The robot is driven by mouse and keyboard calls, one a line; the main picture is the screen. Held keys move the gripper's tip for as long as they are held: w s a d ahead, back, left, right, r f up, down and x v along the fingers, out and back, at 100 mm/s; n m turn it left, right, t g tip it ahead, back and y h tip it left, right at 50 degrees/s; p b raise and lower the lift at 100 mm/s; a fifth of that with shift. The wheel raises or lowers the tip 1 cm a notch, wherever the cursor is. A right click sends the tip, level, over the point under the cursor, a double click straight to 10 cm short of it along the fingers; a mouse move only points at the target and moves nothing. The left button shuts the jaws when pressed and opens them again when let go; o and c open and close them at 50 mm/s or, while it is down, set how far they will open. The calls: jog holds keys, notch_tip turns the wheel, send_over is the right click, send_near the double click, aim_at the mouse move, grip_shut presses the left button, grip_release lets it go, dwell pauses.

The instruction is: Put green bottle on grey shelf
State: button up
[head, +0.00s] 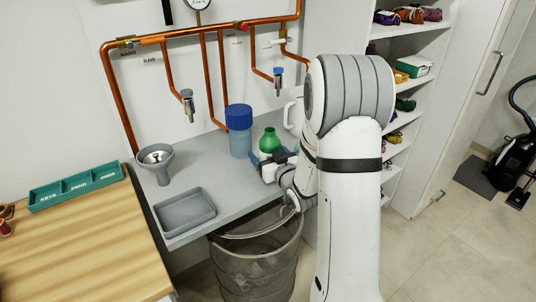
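The green bottle (269,140) is upright at the right part of the grey shelf (222,178), just right of a blue-capped container. Its neck and upper body show; its lower part is hidden behind my gripper (267,162). My gripper is right at the bottle's lower body, reaching in from the right. The fingers are small and partly covered, so I cannot tell whether they are closed on the bottle. I also cannot tell whether its base touches the shelf.
The blue-capped container (239,131) stands close left of the bottle. A grey funnel cup (157,163) and a grey tray (185,211) are on the shelf's left. Taps and copper pipes (207,80) hang above. A mesh bin (258,262) stands below the front edge.

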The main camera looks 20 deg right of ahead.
jog(key=shift+r, duration=0.1)
jog(key=shift+r+p, duration=0.15)
jog(key=shift+p, duration=0.2)
jog(key=s+b, duration=0.1)
jog(key=s, duration=0.2)
jog(key=s+d+b, duration=0.1)
jog(key=s+b, duration=0.1)
jog(key=s, duration=0.1)
jog(key=s+b, duration=0.1)
jog(key=s, duration=0.2)
jog(key=shift+s+d+b, duration=0.1)
jog(key=shift+d+b, duration=0.2)
jog(key=shift+b, duration=0.1)
jog(key=b, duration=0.2)
jog(key=shift+f+b, duration=0.2)
jog(key=shift+b, duration=0.15)
jog(key=shift+y+b, duration=0.3)
jog(key=shift+b, duration=0.3)
jog(key=shift+s+r+b, duration=0.1)
jog(key=shift+s+b, duration=0.15)
jog(key=shift+b, duration=0.95)
jog(key=shift+s+d+r+b, duration=0.15)
jog(key=shift+s+b, duration=0.4)
jog(key=shift+b, duration=0.95)
jog(key=shift+s+d+r+b, duration=0.1)
jog(key=shift+s+b, duration=0.4)
jog(key=shift+b, duration=0.95)
jog(key=shift+r, duration=0.1)
